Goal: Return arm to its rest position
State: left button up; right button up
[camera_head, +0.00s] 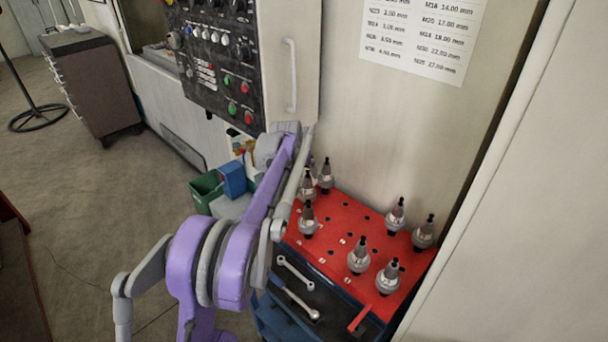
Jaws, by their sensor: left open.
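My left arm, purple and grey, rises from the bottom of the view and reaches up beside the red tool board. Its far end, with the grey left gripper (272,147), is near the machine's control panel, above the board's far left corner. The gripper is small and partly covered by my arm; I see nothing held in it. Several silvery tool holders with dark tips stand upright on the red board (335,228), one of them at the front right (388,278). My arm passes close to the left holders and hides part of that side. My right gripper is not in view.
A control panel (217,60) and a white door handle (291,75) are at the top. A green bin (206,188) and a blue box (232,179) stand left of the board. Wrenches (297,303) lie below its front edge. Open floor (90,210) is at the left.

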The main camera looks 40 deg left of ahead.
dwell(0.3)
pick_arm(q)
jog(key=s+d+r+m+h, duration=0.1)
jog(key=s+d, duration=0.5)
jog(key=d, duration=0.4)
jog(key=s+d+r+m, duration=0.1)
jog(key=s+d, duration=0.4)
jog(key=d, duration=0.4)
jog(key=s+d+f, duration=0.3)
jog(key=s+d, duration=0.1)
jog(key=s, duration=0.2)
jog(key=s+d+f+m, duration=0.1)
jog(key=s+d+f, duration=0.1)
jog(key=s+d, duration=0.2)
jog(key=s+d+f+h, duration=0.1)
jog(key=s+d+f, duration=0.2)
jog(key=s, duration=0.7)
jog(key=shift+d+f+m, duration=0.3)
jog(key=shift+d, duration=0.65)
